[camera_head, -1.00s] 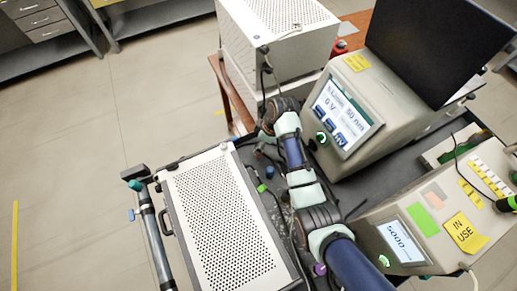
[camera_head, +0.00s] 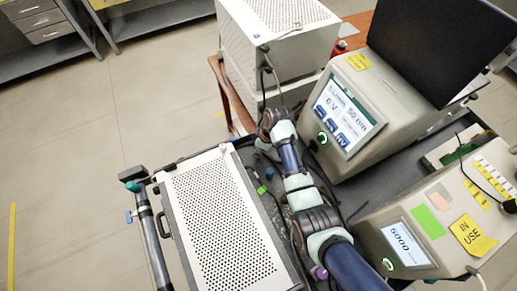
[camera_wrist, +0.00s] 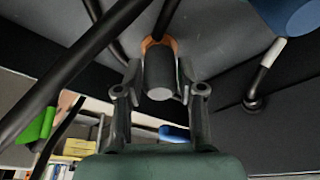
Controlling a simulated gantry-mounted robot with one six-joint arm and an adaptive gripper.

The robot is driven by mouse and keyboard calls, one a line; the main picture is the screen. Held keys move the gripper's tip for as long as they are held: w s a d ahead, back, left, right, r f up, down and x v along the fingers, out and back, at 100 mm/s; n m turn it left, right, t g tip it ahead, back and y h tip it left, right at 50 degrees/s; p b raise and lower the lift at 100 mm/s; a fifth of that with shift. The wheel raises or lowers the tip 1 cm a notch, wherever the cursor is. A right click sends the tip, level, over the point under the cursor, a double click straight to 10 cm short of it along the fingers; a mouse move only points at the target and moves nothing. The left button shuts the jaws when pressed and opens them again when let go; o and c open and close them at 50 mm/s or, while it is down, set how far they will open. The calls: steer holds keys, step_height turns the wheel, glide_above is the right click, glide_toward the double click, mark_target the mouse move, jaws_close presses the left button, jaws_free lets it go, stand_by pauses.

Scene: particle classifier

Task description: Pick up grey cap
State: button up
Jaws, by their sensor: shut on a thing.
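The grey cap (camera_wrist: 160,74) is a small dark grey cylinder in the middle of the wrist view. My gripper (camera_wrist: 159,82) has one finger on each side of it and is shut on it. Behind the cap are an orange ring (camera_wrist: 148,44) and a black tube; I cannot tell whether the cap touches them. In the head view my arm reaches over the cart between the instruments, and its wrist hides the fingers and the cap.
A perforated white box (camera_head: 222,220) stands left of my arm. Screen instruments stand at right, one showing 50 nm (camera_head: 345,115), one showing 5000 (camera_head: 405,248). Another white box (camera_head: 285,45) is behind. Black tubes (camera_wrist: 75,65) run close around the gripper.

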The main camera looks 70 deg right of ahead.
step_height(320, 180, up, 20)
steer(key=p, duration=0.4)
steer(key=shift+p, duration=0.35)
steer(key=shift+r+p, duration=2.35)
steer(key=shift+p, duration=0.45)
step_height(320, 180, up, 3)
steer(key=p, duration=0.4)
